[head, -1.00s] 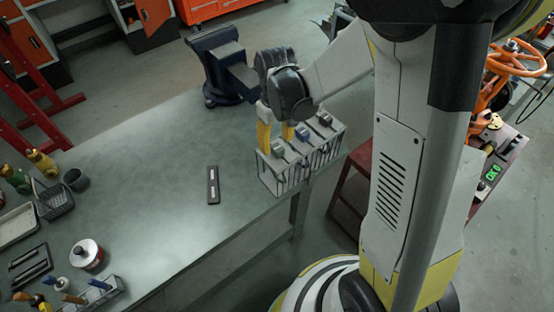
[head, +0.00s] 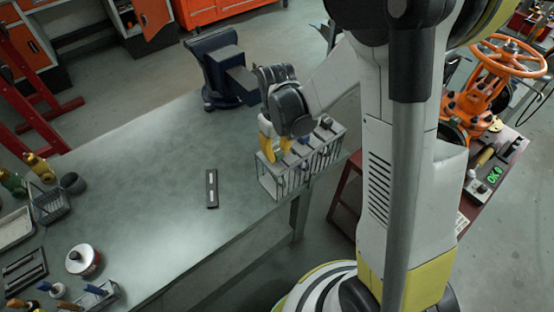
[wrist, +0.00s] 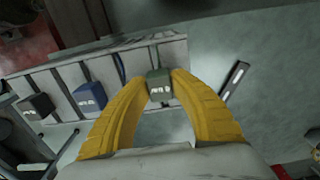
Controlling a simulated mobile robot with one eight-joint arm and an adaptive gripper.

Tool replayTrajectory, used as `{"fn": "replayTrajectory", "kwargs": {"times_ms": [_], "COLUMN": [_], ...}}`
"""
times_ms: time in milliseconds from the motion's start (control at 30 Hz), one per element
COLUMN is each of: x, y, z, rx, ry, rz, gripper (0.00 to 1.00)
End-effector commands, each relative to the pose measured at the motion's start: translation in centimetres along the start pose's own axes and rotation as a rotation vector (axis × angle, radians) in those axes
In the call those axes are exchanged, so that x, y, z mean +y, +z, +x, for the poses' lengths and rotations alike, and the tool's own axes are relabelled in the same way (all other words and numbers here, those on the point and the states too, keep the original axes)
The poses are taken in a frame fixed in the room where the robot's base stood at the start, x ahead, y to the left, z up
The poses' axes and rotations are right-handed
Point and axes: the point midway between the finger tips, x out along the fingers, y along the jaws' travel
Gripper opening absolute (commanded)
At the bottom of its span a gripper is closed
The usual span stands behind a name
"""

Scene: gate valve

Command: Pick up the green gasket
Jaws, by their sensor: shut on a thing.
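The green gasket's block-shaped, marked green top (wrist: 159,88) shows between my fingertips in the wrist view; the part below it is hidden. My gripper (wrist: 160,84) has its yellow fingers shut on this green block, one on each side. In the head view my gripper (head: 277,155) points down at the left end of a grey wire rack (head: 270,183) on the bench edge. The green piece is mostly hidden by the fingers there. I cannot tell whether it is lifted off the rack.
A blue block (wrist: 90,97) and a black block (wrist: 37,105) sit along the same rack. A dark blue vise (head: 222,70) stands behind. A flat dark bar (head: 212,188) lies on the bench (head: 150,200). An orange valve (head: 485,85) is at right.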

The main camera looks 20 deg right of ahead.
Motion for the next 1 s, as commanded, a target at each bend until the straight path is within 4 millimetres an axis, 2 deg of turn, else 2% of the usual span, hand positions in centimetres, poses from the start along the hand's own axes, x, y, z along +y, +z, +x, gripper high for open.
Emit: {"fn": "replayTrajectory", "kwargs": {"times_ms": [167, 367, 800, 1000], "x": [0.0, 0.0, 0.0, 0.0], "y": [0.0, 0.0, 0.0, 0.0], "z": [-0.3, -2.4, -11.4, -14.9], "rx": [0.0, 0.0, 0.0, 0.0], "ry": [0.0, 0.0, 0.0, 0.0], "rz": [0.0, 0.0, 0.0, 0.0], "gripper": [0.0, 0.0, 0.0, 0.0]}}
